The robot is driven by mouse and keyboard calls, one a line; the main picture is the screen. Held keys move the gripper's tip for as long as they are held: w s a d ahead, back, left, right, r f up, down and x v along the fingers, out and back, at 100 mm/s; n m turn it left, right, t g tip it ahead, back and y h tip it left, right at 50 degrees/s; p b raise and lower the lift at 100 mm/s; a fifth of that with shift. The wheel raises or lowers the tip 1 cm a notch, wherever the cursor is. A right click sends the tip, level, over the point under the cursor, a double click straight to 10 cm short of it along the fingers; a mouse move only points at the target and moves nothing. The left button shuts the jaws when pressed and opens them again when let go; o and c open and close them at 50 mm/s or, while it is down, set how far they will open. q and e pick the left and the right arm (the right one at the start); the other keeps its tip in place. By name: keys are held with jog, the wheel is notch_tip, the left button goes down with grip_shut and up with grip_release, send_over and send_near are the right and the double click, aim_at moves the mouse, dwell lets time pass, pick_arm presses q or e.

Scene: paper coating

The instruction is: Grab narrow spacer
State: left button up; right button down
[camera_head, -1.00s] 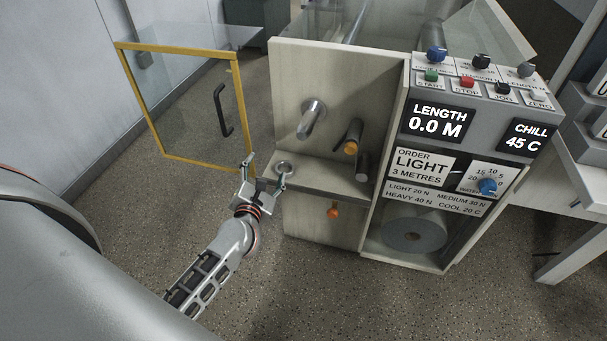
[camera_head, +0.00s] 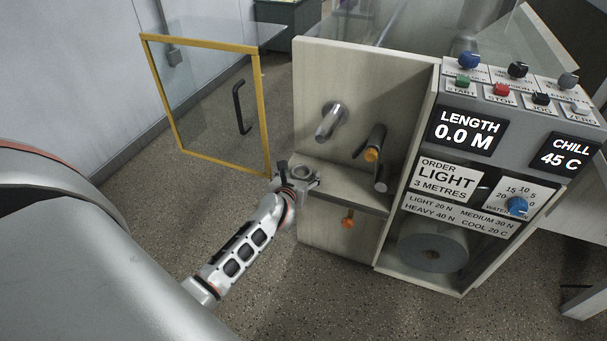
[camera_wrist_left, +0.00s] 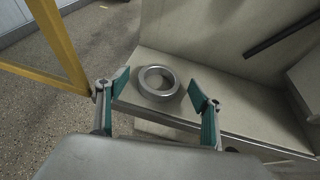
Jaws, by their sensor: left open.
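The narrow spacer, a grey metal ring (camera_wrist_left: 145,80), lies flat on the pale shelf (camera_wrist_left: 240,112) in the left wrist view. My left gripper (camera_wrist_left: 160,92) is open, with its green-padded fingertips on either side of the ring and a gap to each. The ring sits slightly beyond the line between the fingertips. In the head view my left gripper (camera_head: 300,178) is at the left end of the shelf, and the ring (camera_head: 301,171) is partly hidden by it. My right gripper is not in view.
A yellow-framed glass door (camera_head: 205,110) stands open at the left. A grey roll (camera_head: 432,249) sits in the lower right bay.

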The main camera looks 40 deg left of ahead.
pick_arm(q)
jog(key=shift+w+a+f, duration=0.2)
jog(key=shift+w, duration=0.25)
jog(key=c, duration=1.1)
jog(key=shift+r, duration=0.2)
